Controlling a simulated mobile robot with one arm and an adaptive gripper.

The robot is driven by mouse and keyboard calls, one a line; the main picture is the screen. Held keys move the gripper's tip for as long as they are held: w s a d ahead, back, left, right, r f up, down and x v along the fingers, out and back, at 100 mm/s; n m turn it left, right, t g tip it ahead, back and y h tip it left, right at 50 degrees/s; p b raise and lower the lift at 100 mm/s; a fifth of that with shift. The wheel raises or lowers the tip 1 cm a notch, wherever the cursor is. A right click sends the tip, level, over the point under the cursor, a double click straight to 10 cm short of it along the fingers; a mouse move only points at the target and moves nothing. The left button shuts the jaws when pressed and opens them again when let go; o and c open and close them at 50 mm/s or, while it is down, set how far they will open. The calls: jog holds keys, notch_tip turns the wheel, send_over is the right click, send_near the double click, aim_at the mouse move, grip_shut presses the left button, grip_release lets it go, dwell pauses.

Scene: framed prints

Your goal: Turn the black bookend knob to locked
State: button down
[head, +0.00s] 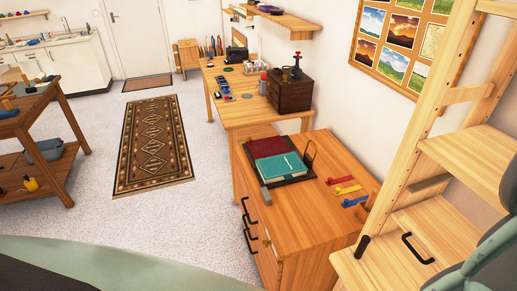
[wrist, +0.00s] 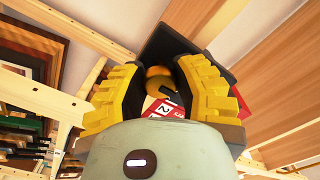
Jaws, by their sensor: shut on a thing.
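In the wrist view my gripper (wrist: 159,70) has its two ribbed yellow-and-black fingers close together around a round brass-yellow knob (wrist: 158,80). The knob sits in front of a black plate (wrist: 172,42). A red and white label (wrist: 164,107) with dark figures shows below the knob, partly hidden by the fingers. I cannot read which way the knob is set. My gripper is not visible there.
The wooden cabinet (head: 318,212) has black handles on its front. A wooden shelf unit (head: 440,170) stands close at right. Open floor (head: 200,215) lies to the left.

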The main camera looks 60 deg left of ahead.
jog(key=m, duration=0.4)
jog(key=shift+f+m+b, duration=0.1)
jog(key=shift+m+b, duration=0.2)
jog(key=shift+b, duration=0.1)
jog(key=shift+m+b, duration=0.55)
jog(key=shift+m, duration=1.35)
jog(key=c, duration=0.6)
grip_release()
jog(key=shift+r, duration=0.2)
jog(key=shift+s, duration=0.1)
